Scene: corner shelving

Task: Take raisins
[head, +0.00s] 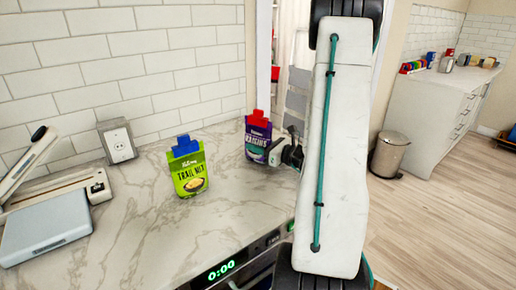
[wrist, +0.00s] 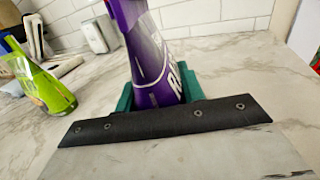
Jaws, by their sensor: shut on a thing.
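The raisins (head: 258,136) are a purple pouch with a red cap, upright near the back right end of the marble counter. My gripper (head: 288,153) reaches them from the right, and its fingers are partly hidden by the pouch and my arm. In the wrist view the purple pouch (wrist: 150,55) stands between the green fingers of my gripper (wrist: 158,88), which are shut on its lower part. The pouch's top is cut off there. I cannot tell whether its base touches the counter.
A green trail mix pouch (head: 189,170) with a blue cap stands to the left of the raisins. A grey scale-like device (head: 45,232) is at far left, and an outlet box (head: 117,141) is by the tiled wall. The counter between the pouches is clear.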

